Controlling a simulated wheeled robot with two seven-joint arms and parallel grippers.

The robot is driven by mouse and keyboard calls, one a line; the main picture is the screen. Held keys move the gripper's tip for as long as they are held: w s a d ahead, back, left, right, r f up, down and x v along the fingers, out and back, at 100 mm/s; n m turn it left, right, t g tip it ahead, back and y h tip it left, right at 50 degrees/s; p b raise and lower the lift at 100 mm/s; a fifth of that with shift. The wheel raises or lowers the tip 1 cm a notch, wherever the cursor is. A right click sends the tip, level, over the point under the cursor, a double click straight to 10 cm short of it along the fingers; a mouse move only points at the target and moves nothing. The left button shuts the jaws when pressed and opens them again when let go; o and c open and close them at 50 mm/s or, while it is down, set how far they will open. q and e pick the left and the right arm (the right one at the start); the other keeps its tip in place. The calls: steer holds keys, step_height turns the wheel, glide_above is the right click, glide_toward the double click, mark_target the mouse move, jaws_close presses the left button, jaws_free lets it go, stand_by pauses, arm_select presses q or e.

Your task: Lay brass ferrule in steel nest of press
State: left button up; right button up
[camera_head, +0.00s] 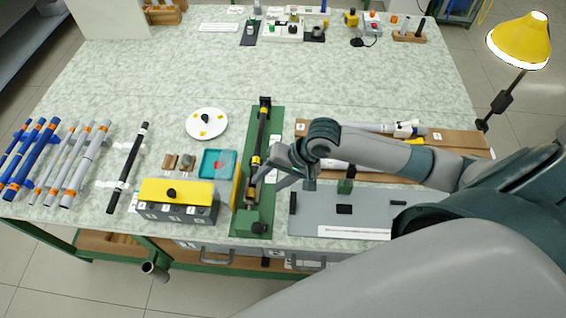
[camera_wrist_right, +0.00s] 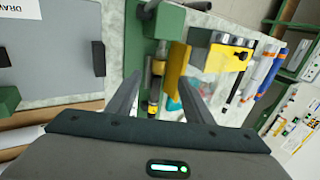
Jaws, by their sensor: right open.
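The press is a long green base (camera_head: 276,128) with a black rod (camera_head: 262,132) lying along it. A brass-coloured piece (camera_head: 250,192) sits in line with the rod at its near end; it also shows in the right wrist view (camera_wrist_right: 157,68). I take it for the brass ferrule. The steel nest cannot be told apart clearly around it. My right gripper (camera_head: 262,175) is over the near part of the press, just right of the rod. In the right wrist view its fingers (camera_wrist_right: 161,80) are spread, with nothing clearly held between them. My left gripper is out of view.
Left of the press are a yellow-lidded grey box (camera_head: 176,192), a teal tray (camera_head: 229,164) and a white plate (camera_head: 206,123). Blue and grey rods lie far left. A grey board (camera_head: 325,215) lies right.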

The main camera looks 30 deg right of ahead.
steer(key=b+v, duration=0.1)
steer(key=v, duration=0.6)
steer(key=shift+r, duration=0.45)
steer(key=shift+w, duration=0.1)
stand_by(0.5)
